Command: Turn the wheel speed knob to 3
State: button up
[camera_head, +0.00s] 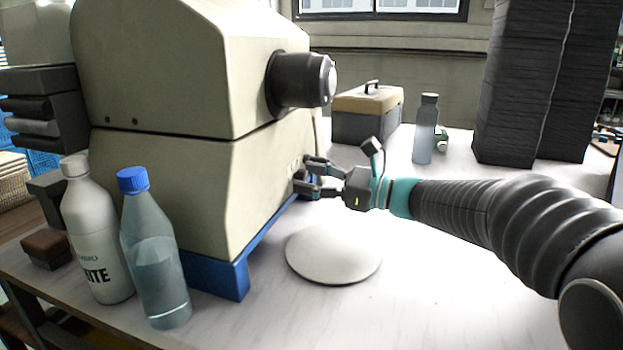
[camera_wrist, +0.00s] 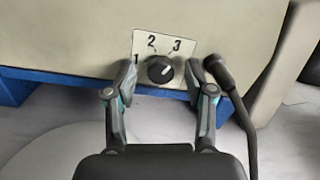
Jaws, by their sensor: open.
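The wheel speed knob (camera_wrist: 159,71) is a round black dial on the beige machine's face. Its white plate (camera_wrist: 164,45) bears 1 at the left, 2 at the upper left and 3 at the upper right. A pale pointer mark on the knob seems to slant to the upper right, towards the 3 side; its exact setting is hard to read. My gripper (camera_wrist: 163,76) is open, with one finger on each side of the knob and gaps between. In the head view my gripper (camera_head: 305,176) is at the machine's side and the knob is hidden.
The beige machine (camera_head: 190,185) stands on a blue base (camera_head: 225,279). A white round disc (camera_head: 334,254) lies below my gripper. A white bottle (camera_head: 95,235) and a blue-capped bottle (camera_head: 156,255) stand front left. A toolbox (camera_head: 365,112) and grey bottle (camera_head: 425,135) stand behind.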

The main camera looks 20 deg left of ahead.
jog(key=shift+d, duration=0.1)
jog(key=d, duration=0.7)
jog(key=w+d, duration=0.1)
jog(key=d, duration=0.2)
jog(key=shift+d+f, duration=0.25)
jog(key=shift+d, duration=0.65)
